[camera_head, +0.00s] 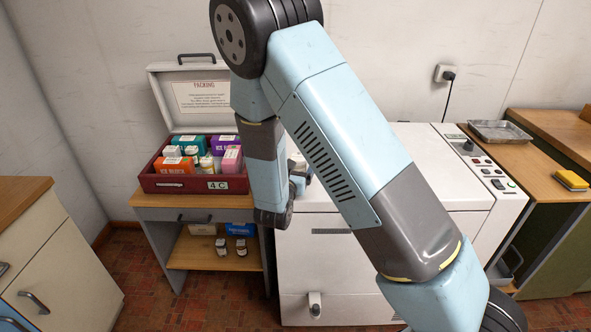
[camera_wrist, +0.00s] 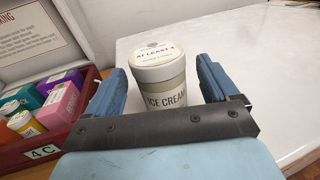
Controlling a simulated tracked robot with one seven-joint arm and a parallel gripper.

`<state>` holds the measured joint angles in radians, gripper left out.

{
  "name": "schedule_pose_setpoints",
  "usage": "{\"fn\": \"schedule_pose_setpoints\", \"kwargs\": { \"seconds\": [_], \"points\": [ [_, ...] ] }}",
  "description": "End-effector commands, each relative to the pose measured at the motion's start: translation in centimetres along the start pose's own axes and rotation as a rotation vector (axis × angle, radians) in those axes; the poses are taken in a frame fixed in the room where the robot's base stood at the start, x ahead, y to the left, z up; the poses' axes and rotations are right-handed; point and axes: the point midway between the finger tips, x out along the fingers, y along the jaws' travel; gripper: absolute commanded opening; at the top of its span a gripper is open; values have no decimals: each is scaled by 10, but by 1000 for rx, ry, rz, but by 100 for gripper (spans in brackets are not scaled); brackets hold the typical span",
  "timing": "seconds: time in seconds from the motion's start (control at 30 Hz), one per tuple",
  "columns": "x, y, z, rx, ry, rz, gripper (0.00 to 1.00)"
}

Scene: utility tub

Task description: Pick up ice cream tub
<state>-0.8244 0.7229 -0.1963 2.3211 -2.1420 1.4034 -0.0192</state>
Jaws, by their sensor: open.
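The ice cream tub (camera_wrist: 160,72) is a cream-coloured round tub with a pale lid and dark "ICE CREAM" lettering. In the wrist view it stands upright between the two blue fingers of my gripper (camera_wrist: 162,85). The fingers are open, one on each side of the tub. A gap shows at the right finger; at the left finger I cannot tell whether they touch. My gripper's palm edge hides the tub's base, so its support is unclear. In the head view my arm hides the tub and most of my gripper.
A white chest appliance (camera_head: 460,160) has a broad clear top. To its left an open red case (camera_head: 165,184), marked "4 C", holds several boxes and bottles on a wooden stand (camera_head: 160,201). A metal tray (camera_head: 500,131) and a yellow sponge (camera_head: 571,179) lie at right.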

Motion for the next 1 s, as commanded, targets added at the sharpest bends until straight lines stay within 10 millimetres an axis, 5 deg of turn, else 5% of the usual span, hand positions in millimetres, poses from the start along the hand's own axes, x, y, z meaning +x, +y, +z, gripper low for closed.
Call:
{"fn": "schedule_pose_setpoints", "kwargs": {
  "seconds": [0.2, 0.47, 1.0],
  "points": [
    [28, -1, 1, 0, -1, -2, 87],
    [30, 0, 1, 0, -1, -1, 86],
    [30, 0, 1, 0, 0, -1, 35]
  ]
}}
